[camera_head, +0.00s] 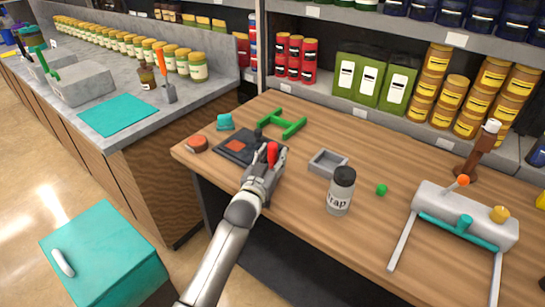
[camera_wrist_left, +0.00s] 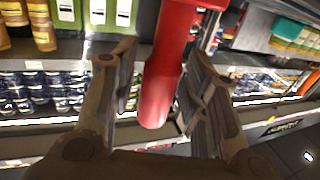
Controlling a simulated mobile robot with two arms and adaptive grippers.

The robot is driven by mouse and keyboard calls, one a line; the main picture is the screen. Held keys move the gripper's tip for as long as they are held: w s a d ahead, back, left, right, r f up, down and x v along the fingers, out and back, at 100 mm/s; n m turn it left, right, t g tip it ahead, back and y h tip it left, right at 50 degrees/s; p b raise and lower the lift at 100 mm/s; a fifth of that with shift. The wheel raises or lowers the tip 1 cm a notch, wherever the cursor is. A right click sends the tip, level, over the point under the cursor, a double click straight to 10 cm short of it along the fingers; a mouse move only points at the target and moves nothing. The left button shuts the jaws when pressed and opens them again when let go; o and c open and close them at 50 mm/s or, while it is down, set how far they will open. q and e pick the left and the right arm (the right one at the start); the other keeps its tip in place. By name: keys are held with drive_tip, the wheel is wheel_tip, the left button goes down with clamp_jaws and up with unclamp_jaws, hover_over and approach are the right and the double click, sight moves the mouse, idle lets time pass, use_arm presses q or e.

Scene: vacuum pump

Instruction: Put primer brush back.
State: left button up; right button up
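My left gripper (camera_head: 268,163) is over the wooden bench, beside a dark mat (camera_head: 228,143) with an orange square. A red-handled tool (camera_head: 272,151), perhaps the primer brush, stands up between its fingers. In the left wrist view the red handle (camera_wrist_left: 163,85) lies between both fingers (camera_wrist_left: 160,100), which appear to close on its sides. Its brush end, if any, is hidden. My right gripper is in neither view.
A jar labelled "Tap" (camera_head: 341,192), a grey tray (camera_head: 327,163), a green frame (camera_head: 282,123), a green ball (camera_head: 381,189) and a grey pump-like cylinder (camera_head: 465,212) stand on the bench. Shelves of cans line the back. A teal cabinet (camera_head: 103,255) stands front left.

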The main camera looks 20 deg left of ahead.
use_arm(q)
drive_tip(key=shift+r, duration=0.15)
drive_tip(key=s+b, duration=0.1)
drive_tip(key=s, duration=1.1)
drive_tip(key=shift+a, duration=0.2)
